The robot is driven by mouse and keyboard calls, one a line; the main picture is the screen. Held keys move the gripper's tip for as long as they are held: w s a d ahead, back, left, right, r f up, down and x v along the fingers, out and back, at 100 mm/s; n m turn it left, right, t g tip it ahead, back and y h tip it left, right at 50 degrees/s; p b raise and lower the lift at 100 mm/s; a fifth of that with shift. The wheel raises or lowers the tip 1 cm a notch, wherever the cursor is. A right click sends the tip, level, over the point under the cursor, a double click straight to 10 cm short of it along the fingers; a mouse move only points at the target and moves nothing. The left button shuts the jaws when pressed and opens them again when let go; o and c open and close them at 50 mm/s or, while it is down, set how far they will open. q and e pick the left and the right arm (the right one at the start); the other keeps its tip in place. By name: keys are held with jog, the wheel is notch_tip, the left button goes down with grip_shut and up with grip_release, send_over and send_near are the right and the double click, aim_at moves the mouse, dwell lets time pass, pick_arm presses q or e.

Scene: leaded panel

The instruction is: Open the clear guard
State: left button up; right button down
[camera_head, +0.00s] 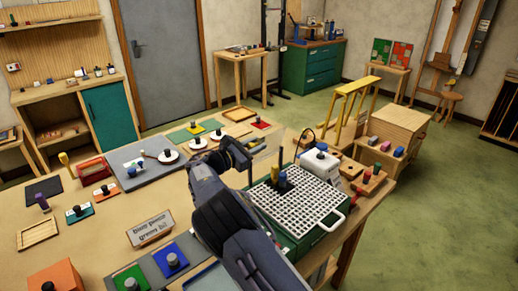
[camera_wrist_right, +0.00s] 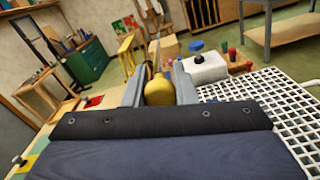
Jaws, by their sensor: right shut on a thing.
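My right gripper (camera_head: 240,156) reaches over the table, at the back left of the green grinder (camera_head: 288,236) with its white grid top (camera_head: 312,205). In the right wrist view its fingers are shut on a rounded yellow knob (camera_wrist_right: 158,90). A thin upright edge shows above the knob. A faint see-through panel, seemingly the clear guard (camera_head: 268,162), stands beside the gripper at the grinder's back left; its outline and tilt are hard to make out. My left gripper is not in view.
A white box with a blue knob (camera_head: 319,162) stands behind the grid. A sign (camera_head: 150,228), colored plates with knobs and a grey board (camera_head: 150,170) lie on the wooden table to the left. Open floor (camera_head: 440,220) lies to the right.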

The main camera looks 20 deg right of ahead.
jog(key=shift+w+a+r+n, duration=0.1)
jog(key=shift+w+a+n, duration=0.1)
jog(key=shift+w+n, duration=0.4)
jog(key=shift+w+a+n, duration=0.2)
jog(key=shift+w+n, duration=0.2)
jog(key=shift+n, duration=0.3)
jog(key=c, duration=1.2)
grip_release()
jog(key=b+v, duration=0.2)
jog(key=v, duration=0.5)
jog(key=shift+s+a+b, duration=0.1)
jog(key=shift+a+b, duration=0.2)
jog(key=shift+a, duration=0.1)
